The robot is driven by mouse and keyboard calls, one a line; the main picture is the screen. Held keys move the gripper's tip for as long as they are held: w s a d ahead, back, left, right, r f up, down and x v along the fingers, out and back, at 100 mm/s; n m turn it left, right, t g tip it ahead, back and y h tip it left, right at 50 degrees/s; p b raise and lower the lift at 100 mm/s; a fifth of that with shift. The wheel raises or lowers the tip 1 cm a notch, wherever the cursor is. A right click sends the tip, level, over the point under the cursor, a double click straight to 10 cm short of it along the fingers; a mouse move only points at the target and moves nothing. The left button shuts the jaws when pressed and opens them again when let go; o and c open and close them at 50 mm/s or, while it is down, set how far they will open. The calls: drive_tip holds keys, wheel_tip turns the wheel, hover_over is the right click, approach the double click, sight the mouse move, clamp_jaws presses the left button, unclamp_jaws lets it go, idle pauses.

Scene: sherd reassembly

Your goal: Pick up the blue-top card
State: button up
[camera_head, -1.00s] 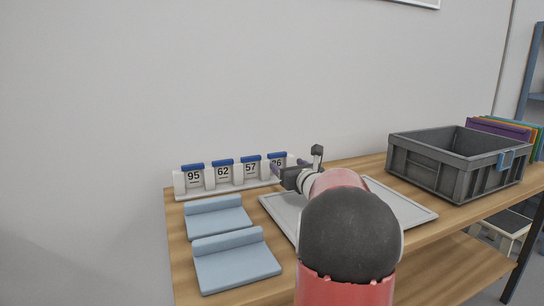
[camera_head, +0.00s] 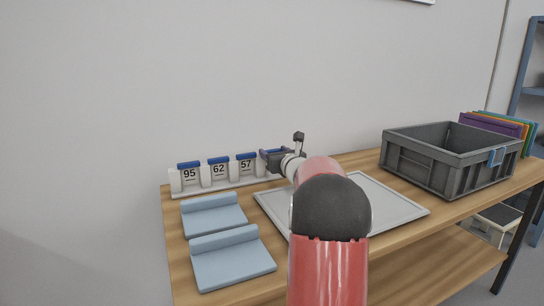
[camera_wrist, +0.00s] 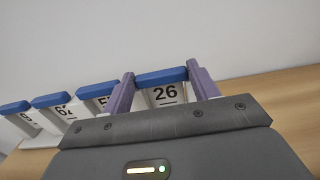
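Several white cards with blue tops stand in a row in a white rack (camera_head: 232,184) at the back left of the table. Cards 95 (camera_head: 189,173), 62 (camera_head: 219,169) and 57 (camera_head: 246,165) show in the head view. The card numbered 26 (camera_wrist: 165,94) is centred in the wrist view, upright, its lower part hidden by my gripper's body. My gripper (camera_wrist: 161,82) is open, its two purple fingers on either side of this card's blue top. Whether they touch its edges is unclear. The gripper (camera_head: 274,156) also shows at the rack's right end in the head view.
Two light-blue padded rests (camera_head: 232,262) lie in front of the rack. A grey tray (camera_head: 400,208) lies under my arm. A grey crate (camera_head: 420,170) stands at the right, with coloured folders (camera_head: 495,128) behind it. A wall is close behind the rack.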

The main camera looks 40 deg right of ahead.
drive_tip(key=shift+c, duration=1.1)
wheel_tip(320, 180, up, 20)
drive_tip(key=p, duration=0.1)
drive_tip(key=shift+p, duration=0.35)
